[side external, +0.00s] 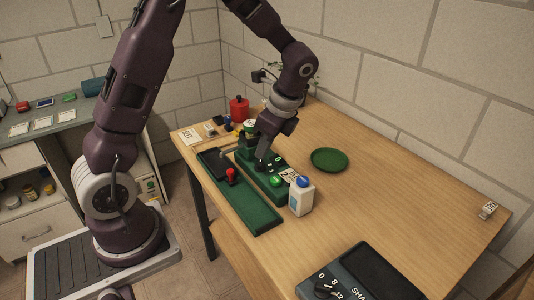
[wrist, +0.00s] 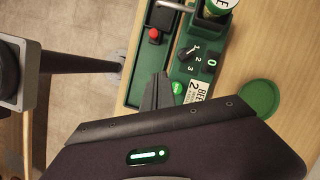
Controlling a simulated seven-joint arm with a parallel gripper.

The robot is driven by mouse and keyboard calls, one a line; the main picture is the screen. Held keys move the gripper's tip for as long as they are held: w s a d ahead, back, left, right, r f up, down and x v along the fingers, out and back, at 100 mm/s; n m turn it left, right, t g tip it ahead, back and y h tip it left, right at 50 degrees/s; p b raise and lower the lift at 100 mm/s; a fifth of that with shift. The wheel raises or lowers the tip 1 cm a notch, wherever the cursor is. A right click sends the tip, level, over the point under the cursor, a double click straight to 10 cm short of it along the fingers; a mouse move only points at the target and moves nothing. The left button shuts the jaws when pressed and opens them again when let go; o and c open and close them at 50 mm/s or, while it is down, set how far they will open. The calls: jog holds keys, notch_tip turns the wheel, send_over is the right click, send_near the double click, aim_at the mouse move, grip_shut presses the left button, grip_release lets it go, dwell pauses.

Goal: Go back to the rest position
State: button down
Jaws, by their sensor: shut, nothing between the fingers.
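My gripper (side external: 261,163) is shut and empty, pointing down at the green control panel (side external: 266,182) on the wooden table. In the wrist view its fingers (wrist: 157,90) are together, beside the panel's edge near the black dial marked 1, 2, 3 (wrist: 187,53). I cannot tell whether the fingertips touch anything. A lit green button (side external: 276,181) is on the panel, and it also shows in the wrist view (wrist: 177,87). The arm is bent down over the table.
A white bottle with a blue cap (side external: 301,198) stands close to the panel. A green tray with a red knob (side external: 231,174) lies on its left. A green dish (side external: 329,160), red canister (side external: 239,109) and dark device (side external: 365,275) are around.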

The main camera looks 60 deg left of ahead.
jog(key=s+d+r+n+t+h, duration=0.1)
jog(key=s+d+r+n+t, duration=0.1)
jog(key=s, duration=0.4)
jog(key=s+d+r+n+t+h, duration=0.1)
jog(key=s+d+r+n+t, duration=0.2)
jog(key=s+d+r+n, duration=0.2)
jog(key=s+d+r+n+t+h, duration=0.1)
jog(key=s+d+r+n+t, duration=0.1)
jog(key=s+d+r+n, duration=0.2)
jog(key=s+r+n, duration=0.1)
jog(key=s+r, duration=0.2)
jog(key=s, duration=0.1)
jog(key=shift+h, duration=0.3)
jog(key=shift+a, duration=0.1)
dwell(0.5)
